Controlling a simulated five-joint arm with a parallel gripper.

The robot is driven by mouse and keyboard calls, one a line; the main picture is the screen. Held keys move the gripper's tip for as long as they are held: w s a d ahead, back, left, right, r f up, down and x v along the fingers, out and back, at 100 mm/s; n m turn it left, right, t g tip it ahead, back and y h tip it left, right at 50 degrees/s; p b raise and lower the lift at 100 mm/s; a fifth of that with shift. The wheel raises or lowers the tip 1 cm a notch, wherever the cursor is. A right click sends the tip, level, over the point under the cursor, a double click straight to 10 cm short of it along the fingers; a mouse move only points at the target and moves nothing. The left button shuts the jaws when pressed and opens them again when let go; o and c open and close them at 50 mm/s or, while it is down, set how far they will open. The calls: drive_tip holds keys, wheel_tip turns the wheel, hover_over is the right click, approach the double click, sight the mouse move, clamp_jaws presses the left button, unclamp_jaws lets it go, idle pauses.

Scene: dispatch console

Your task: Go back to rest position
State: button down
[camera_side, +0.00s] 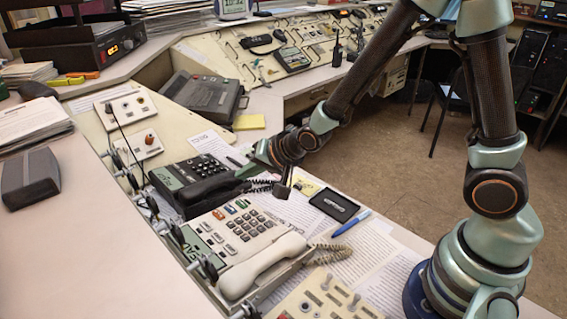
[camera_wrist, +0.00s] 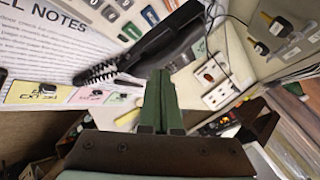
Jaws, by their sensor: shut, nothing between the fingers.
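My gripper (camera_side: 246,172) is shut and empty in the side view, low over the console desk. Its fingertips are close to the handset of the black desk phone (camera_side: 170,181); I cannot tell whether they touch it. In the wrist view my gripper (camera_wrist: 160,78) shows as two green fingers pressed together, pointing up the picture. A black handset (camera_wrist: 165,45) with a coiled cord lies just past the fingertips in that view. My arm reaches in from the right side of the side view.
A cream phone (camera_side: 238,230) with a white handset (camera_side: 262,265) stands in front of the black phone. A black tray (camera_side: 334,205) and a blue pen (camera_side: 351,223) lie on papers to the right. A dark grey machine (camera_side: 203,95) stands behind.

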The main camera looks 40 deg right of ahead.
drive_tip(key=s+d+r+n+g+h, duration=0.1)
drive_tip(key=s+d+r+n, duration=0.3)
drive_tip(key=s+r, duration=0.3)
drive_tip(key=s+d+r+n+g+h, duration=0.1)
drive_tip(key=s+d+r+n, duration=0.3)
drive_tip(key=s, duration=0.6)
wheel_tip(320, 180, up, 4)
drive_tip(key=shift+d+f+n+g, duration=0.1)
drive_tip(key=shift+d+n+g, duration=0.3)
drive_tip(key=shift+d+g, duration=0.5)
